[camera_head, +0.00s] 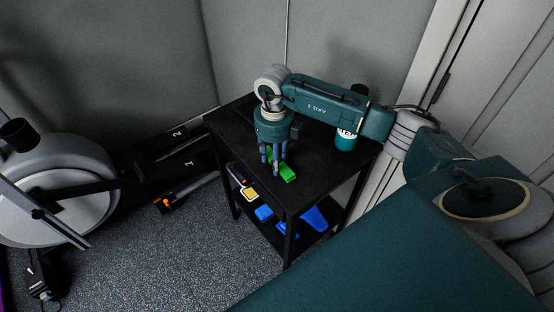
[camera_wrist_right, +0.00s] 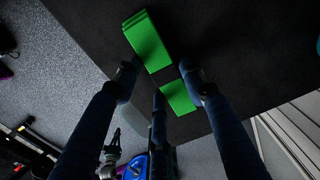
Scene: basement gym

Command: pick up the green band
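The green band (camera_head: 287,173) lies on the top of a small black table (camera_head: 235,125). In the right wrist view it shows as a layered green block (camera_wrist_right: 148,42), with a flat green piece (camera_wrist_right: 178,97) beside it; I cannot tell whether the two are joined. My right gripper (camera_head: 273,165) points down just above the band, its fingers hiding part of it. In the wrist view the fingers (camera_wrist_right: 162,82) are spread, with nothing held between them. The flat piece shows between the fingertips. I cannot tell whether any finger touches the green. My left gripper is not in view.
A teal bottle (camera_head: 346,138) stands at the table's right, behind my right arm. The lower shelf holds a yellow item (camera_head: 249,193) and blue items (camera_head: 264,213). Walls close in behind the table. A grey exercise machine (camera_head: 60,185) stands at left; speckled floor (camera_head: 190,265) lies open between.

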